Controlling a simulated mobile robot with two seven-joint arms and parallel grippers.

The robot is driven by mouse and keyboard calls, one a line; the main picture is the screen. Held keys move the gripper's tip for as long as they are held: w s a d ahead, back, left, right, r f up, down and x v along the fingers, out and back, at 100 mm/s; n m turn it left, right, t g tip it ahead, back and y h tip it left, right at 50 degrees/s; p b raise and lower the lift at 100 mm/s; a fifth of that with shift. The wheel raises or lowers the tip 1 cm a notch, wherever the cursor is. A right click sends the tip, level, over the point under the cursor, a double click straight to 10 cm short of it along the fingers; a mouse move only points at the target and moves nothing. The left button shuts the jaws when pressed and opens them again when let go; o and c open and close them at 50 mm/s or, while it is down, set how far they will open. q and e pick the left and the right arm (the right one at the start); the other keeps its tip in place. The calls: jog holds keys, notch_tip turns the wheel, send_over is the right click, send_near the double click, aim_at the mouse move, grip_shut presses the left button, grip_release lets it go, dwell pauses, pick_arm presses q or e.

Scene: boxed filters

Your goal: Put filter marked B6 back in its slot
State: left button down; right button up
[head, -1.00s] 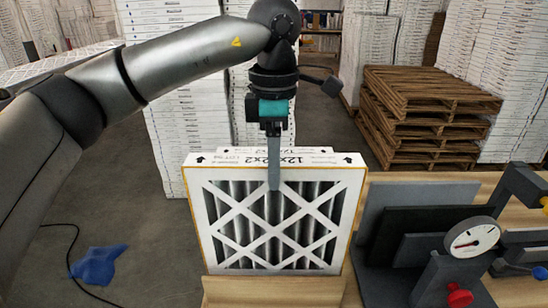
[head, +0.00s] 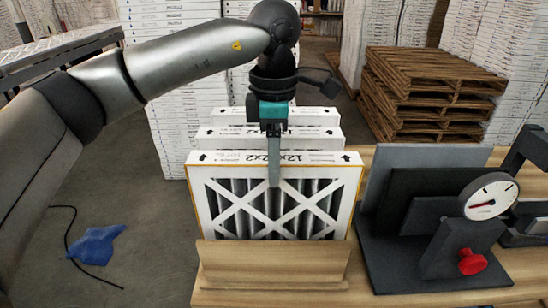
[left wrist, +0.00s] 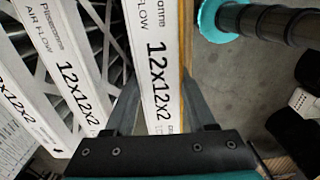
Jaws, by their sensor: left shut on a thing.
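My left gripper (head: 273,183) is shut on the top edge of the front filter (head: 231,222), a white-framed pleated panel with a white lattice and "12x12x2" printed on top. The filter stands upright, its lower edge hidden behind a low wooden front board (head: 270,253). In the left wrist view the fingers straddle this filter (left wrist: 150,50). Two more filters, a middle one (head: 225,135) and a rear one (head: 225,115), stand behind it in a row. I cannot read a B6 mark. My right gripper is not in view.
A dark gauge stand with a white dial (head: 490,200) and red knob (head: 471,262) stands close right on the wooden bench (head: 400,299). Wooden pallets (head: 430,95) and stacked white boxes are behind. A blue cloth (head: 96,245) lies on the floor at left.

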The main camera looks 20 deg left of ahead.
pick_arm(q)
jog(key=shift+f+b, duration=0.3)
dwell(0.5)
jog(key=c, duration=0.5)
grip_release()
jog(key=shift+c, duration=0.2)
jog(key=shift+r+p, duration=2.55)
jog(key=shift+r, duration=1)
jog(key=shift+o, duration=0.3)
jog(key=o, duration=0.5)
jog(key=shift+f, duration=0.1)
